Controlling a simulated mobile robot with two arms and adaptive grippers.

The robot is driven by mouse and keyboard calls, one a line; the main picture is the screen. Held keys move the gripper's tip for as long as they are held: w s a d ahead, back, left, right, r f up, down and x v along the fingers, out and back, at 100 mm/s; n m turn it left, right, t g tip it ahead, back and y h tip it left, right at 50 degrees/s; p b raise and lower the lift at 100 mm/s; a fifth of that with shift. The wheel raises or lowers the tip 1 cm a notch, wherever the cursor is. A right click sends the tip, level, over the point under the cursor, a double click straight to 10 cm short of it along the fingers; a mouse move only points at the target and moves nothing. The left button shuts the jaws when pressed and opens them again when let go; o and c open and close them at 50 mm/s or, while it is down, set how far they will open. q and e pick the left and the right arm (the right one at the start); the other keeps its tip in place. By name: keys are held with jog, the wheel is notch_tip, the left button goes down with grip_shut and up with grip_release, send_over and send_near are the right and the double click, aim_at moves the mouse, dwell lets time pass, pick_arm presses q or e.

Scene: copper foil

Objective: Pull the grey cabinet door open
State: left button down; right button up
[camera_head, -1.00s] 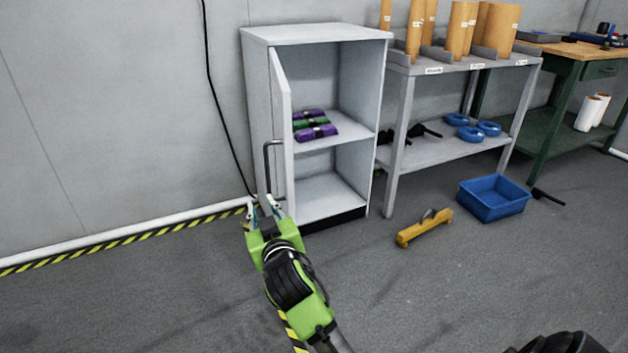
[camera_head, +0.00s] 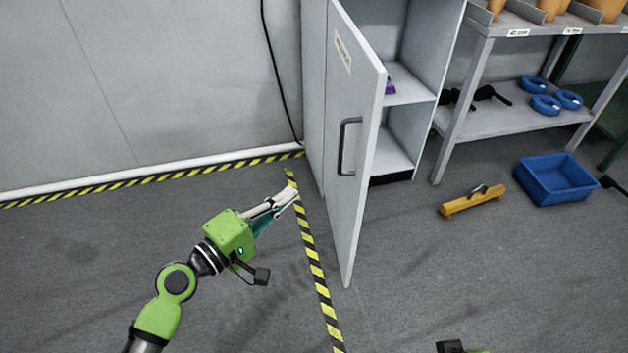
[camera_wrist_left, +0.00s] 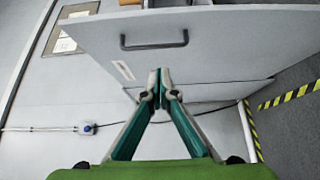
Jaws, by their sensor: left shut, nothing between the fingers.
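The grey cabinet door (camera_head: 345,100) stands open, swung out from the cabinet's left side toward me. Its outer face, with a dark bar handle (camera_head: 349,147), faces left. My left gripper (camera_head: 294,191) is left of the door, lower than the handle and apart from it, its fingers closed and empty. In the left wrist view the closed fingertips (camera_wrist_left: 160,78) appear in front of the door face (camera_wrist_left: 230,50), and the handle (camera_wrist_left: 153,47) shows beyond them. A small green and black part, probably of my right gripper (camera_head: 462,348), shows at the bottom edge; its fingers are hidden.
The cabinet interior (camera_head: 405,90) shows shelves and a purple item (camera_head: 390,87). A shelf rack (camera_head: 500,118), a yellow tool (camera_head: 473,200) and a blue bin (camera_head: 556,182) are on the right. Striped floor tape (camera_head: 318,270) runs below the door. The floor at left is clear.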

pick_arm(q)
jog(key=w+d, duration=0.7)
jog(key=d, duration=0.2)
jog(key=shift+d, duration=0.2)
